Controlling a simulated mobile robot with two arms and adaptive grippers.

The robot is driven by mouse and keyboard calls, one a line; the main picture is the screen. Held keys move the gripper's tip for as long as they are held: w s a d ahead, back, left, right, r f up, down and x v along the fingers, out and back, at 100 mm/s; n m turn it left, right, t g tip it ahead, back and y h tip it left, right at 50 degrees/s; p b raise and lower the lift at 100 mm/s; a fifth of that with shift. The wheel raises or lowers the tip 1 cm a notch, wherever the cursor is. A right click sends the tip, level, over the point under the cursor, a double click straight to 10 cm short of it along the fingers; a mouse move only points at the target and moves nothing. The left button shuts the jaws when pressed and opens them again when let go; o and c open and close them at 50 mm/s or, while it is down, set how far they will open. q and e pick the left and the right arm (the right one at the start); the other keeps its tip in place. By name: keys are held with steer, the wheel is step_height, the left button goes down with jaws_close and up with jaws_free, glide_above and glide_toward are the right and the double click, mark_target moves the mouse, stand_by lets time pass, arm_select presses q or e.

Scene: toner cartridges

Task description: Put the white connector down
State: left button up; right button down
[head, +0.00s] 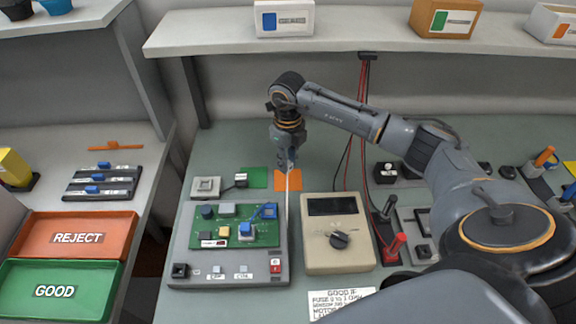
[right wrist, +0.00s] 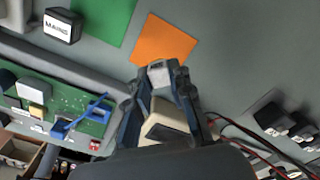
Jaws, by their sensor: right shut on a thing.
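My right gripper (head: 287,163) is above the back of the bench, pointing down. In the right wrist view the fingers (right wrist: 158,82) are shut on a small white connector (right wrist: 159,72) at their tips. An orange square (right wrist: 165,38) lies on the bench just beyond the connector in that view. In the head view the orange square (head: 297,181) is partly hidden behind the gripper and a thin pale strip below it. Whether the connector touches the bench I cannot tell. My left gripper is not in view.
A green square (head: 253,178) and a black mains block (head: 240,180) lie left of the orange one. The green circuit board (head: 265,234) on its grey fixture and the beige meter (head: 338,250) stand in front. Red and black leads (head: 363,130) hang to the right.

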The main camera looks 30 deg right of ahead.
steer(key=shift+w+d+f, duration=0.15)
steer(key=shift+d+f, duration=0.05)
steer(key=shift+f, duration=0.1)
step_height(320, 180, down, 2)
steer(key=shift+f+p, duration=0.25)
steer(key=shift+p, duration=0.05)
steer(key=shift+f, duration=0.25)
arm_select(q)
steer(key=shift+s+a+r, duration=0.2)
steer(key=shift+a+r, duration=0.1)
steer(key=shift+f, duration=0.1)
arm_select(e)
steer(key=shift+f, duration=0.1)
steer(key=shift+f, duration=0.15)
steer(key=c, duration=1.2)
jaws_free()
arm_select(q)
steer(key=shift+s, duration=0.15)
